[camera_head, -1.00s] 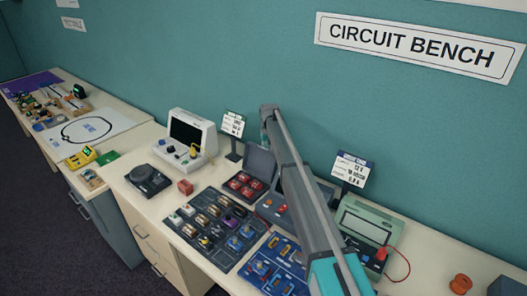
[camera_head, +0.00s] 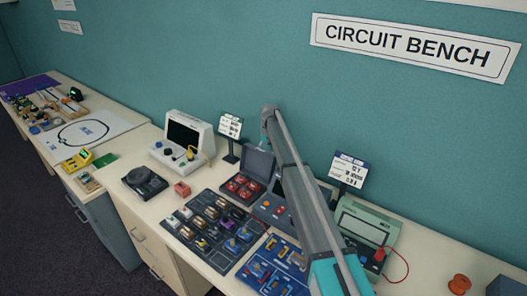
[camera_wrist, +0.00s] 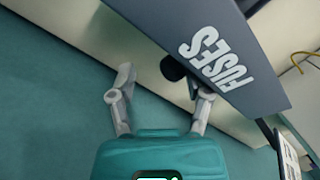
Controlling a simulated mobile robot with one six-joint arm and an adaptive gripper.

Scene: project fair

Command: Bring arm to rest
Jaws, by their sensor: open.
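My arm (camera_head: 305,205) reaches up from the lower right over the circuit bench in the head view. My gripper cannot be made out there. In the wrist view my gripper (camera_wrist: 163,82) is open, its two grey fingers apart with nothing held between them. A dark grey panel marked FUSES (camera_wrist: 215,50) lies close to the right finger and fills the upper right. Whether they touch I cannot tell. In the head view a dark box with a raised lid (camera_head: 258,160) and red pieces inside stands just left of my arm.
A dark parts tray (camera_head: 190,236), a blue component board (camera_head: 262,283) and a green meter (camera_head: 362,228) lie around my arm. A white monitor unit (camera_head: 203,133) and two card stands are behind. The teal wall (camera_head: 250,60) is close at the back.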

